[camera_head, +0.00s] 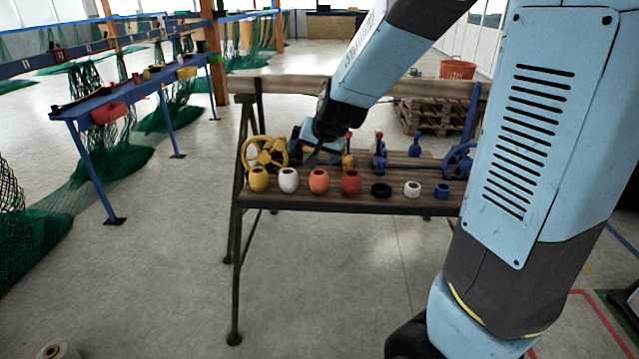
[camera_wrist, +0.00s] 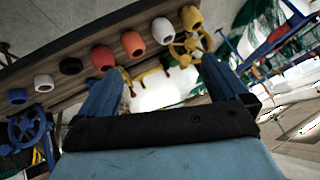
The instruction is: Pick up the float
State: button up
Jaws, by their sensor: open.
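A row of float-like pieces lies along the front of the wooden bench: a yellow one (camera_head: 259,180), a white one (camera_head: 288,180), an orange one (camera_head: 319,181) and a red one (camera_head: 351,183). I cannot tell which is the float meant. The same row shows in the wrist view, with yellow (camera_wrist: 191,17), white (camera_wrist: 163,31), orange (camera_wrist: 133,44) and red (camera_wrist: 102,58) beyond my fingers. My gripper (camera_wrist: 163,82) is open, with nothing between its fingers. In the head view it hangs above the bench, behind the row, its fingers partly unclear.
A black ring (camera_head: 381,190), a small white piece (camera_head: 412,188) and a small blue piece (camera_head: 442,190) continue the row rightward. A yellow handwheel (camera_head: 266,153) and a blue handwheel (camera_head: 459,160) stand behind. A blue table (camera_head: 140,92) with nets is at left; floor between is clear.

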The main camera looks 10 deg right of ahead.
jog(key=w+a+f+m+t+h, duration=0.1)
jog(key=w+f+m+h, duration=0.15)
jog(key=w+f, duration=0.8)
jog(key=t+h, duration=0.5)
jog(key=h, duration=0.3)
send_near(315, 188)
jog(key=shift+f+n, duration=0.25)
jog(key=shift+f, duration=0.1)
jog(key=shift+s+f+n+t+h, duration=0.2)
jog(key=shift+s+n+t+h, duration=0.1)
jog(key=shift+t, duration=0.3)
jog(key=x, duration=0.8)
jog(key=shift+w, duration=0.3)
jog(key=shift+r+x, duration=0.15)
jog(key=shift+x, duration=1.2)
jog(key=shift+r+x, duration=0.15)
jog(key=shift+x, duration=1.15)
jog(key=shift+s+d, duration=0.1)
jog(key=shift+d, duration=0.1)
jog(key=shift+c, duration=0.4)
jog(key=c, duration=0.9)
